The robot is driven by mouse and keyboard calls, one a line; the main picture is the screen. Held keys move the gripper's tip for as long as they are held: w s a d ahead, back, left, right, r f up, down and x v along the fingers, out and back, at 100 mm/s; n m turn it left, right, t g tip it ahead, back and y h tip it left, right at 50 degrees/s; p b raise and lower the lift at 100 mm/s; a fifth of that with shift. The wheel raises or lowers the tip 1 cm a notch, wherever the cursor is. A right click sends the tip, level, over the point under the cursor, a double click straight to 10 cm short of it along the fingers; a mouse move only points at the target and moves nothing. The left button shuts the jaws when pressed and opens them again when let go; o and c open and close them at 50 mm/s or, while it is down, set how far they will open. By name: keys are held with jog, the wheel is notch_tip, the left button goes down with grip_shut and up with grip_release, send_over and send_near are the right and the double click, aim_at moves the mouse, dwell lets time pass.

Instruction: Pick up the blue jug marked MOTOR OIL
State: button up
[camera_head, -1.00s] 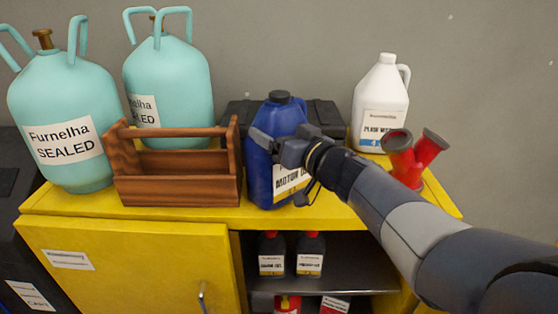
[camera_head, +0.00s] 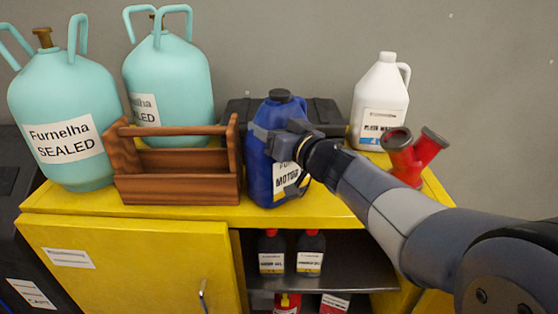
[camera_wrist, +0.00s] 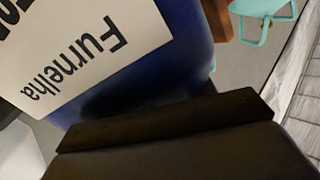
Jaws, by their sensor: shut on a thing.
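The blue jug (camera_head: 258,172) with a white MOTOR OIL label and a dark cap stands upright on the yellow cabinet top, just right of the wooden tool carrier. My gripper (camera_head: 270,138) is shut on the jug's upper body, reaching from the right side. My arm and gripper cover part of the label. In the wrist view the jug (camera_wrist: 192,70) and its white label fill the upper left, close against my dark gripper (camera_wrist: 165,120). I cannot tell whether the jug's base touches the cabinet top.
The wooden tool carrier (camera_head: 175,190) stands close on the left. Two teal tanks (camera_head: 65,110) (camera_head: 170,90) stand behind it. A white jug (camera_head: 380,105) and a red pipe fitting (camera_head: 412,158) are on the right. A black case (camera_head: 325,113) lies behind. The yellow cabinet (camera_head: 130,262) has an open shelf with bottles.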

grip_shut()
jog(key=shift+r, duration=0.2)
